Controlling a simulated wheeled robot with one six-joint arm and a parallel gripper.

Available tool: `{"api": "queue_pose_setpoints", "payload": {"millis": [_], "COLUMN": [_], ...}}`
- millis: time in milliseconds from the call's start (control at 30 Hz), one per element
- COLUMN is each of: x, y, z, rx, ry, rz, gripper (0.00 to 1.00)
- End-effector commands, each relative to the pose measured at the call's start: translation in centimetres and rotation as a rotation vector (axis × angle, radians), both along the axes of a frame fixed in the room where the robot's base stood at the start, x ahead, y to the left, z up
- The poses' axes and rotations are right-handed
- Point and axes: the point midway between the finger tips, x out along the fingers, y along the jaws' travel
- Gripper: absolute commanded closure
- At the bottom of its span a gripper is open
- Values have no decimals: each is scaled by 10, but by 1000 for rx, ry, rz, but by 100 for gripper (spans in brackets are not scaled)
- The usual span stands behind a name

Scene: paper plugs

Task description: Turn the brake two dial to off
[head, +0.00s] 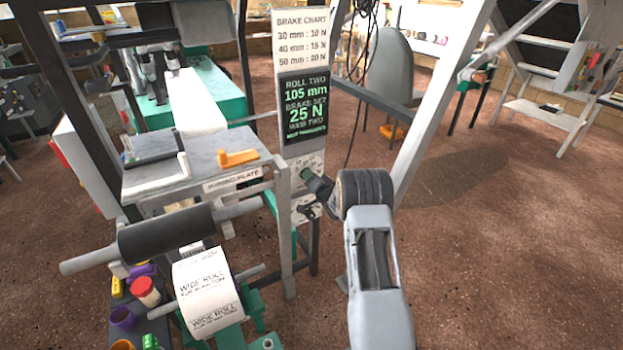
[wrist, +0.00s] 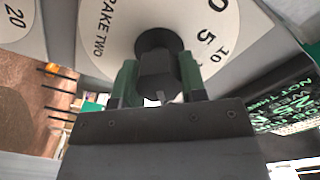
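The brake two dial shows in the wrist view as a white round plate (wrist: 108,38) with the words BRAKE TWO and numbers around a dark knob (wrist: 158,65). My gripper (wrist: 158,90) has its green fingers on both sides of the knob, and they appear to touch it. The knob's pointer setting cannot be read. The dark screen (head: 305,113) above reads ROLL TWO 105 mm and BRAKE SET 25 N.
A brake chart (head: 301,38) hangs above the screen. A second dial (head: 306,208) sits just below my gripper.

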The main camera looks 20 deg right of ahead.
Motion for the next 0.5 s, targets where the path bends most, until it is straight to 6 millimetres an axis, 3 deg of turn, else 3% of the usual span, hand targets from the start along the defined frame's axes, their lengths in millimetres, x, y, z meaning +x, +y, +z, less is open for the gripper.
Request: {"api": "queue_pose_setpoints", "payload": {"millis": [233,500], "x": [0,0], "y": [0,0], "z": [0,-2], "rx": [0,-43], "ry": [0,-6], "rz": [0,-1], "gripper": [85,85]}}
